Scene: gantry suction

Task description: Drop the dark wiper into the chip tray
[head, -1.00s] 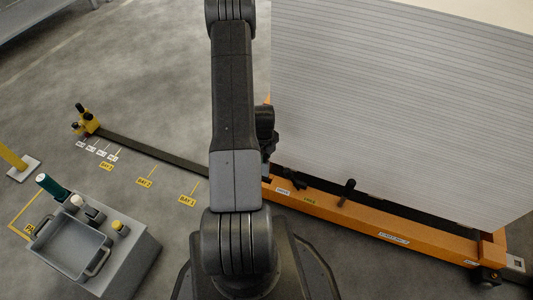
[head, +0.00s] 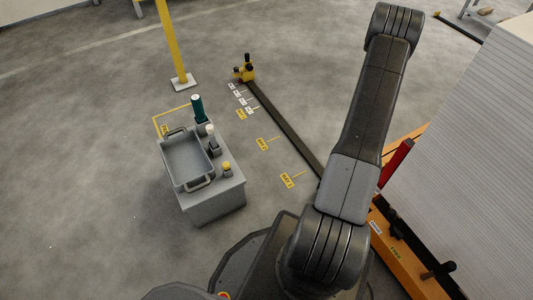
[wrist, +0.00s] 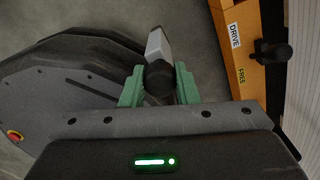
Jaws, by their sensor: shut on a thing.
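My gripper (wrist: 159,88) is shut, with its green fingers on both sides of a dark, rounded piece with a pale grey flat end, which I take for the dark wiper (wrist: 157,80). In the head view my own arm hides the gripper and the wiper. The chip tray looks to be the grey open tray with side handles (head: 187,158). It sits on a grey cabinet left of my arm and looks empty. The held wiper is well apart from the tray, which is not in the wrist view.
A dark floor rail (head: 284,126) runs from a yellow stop (head: 245,70). An orange beam (head: 400,248) and a large pale ribbed panel (head: 470,150) stand at right. Grey floor left is clear.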

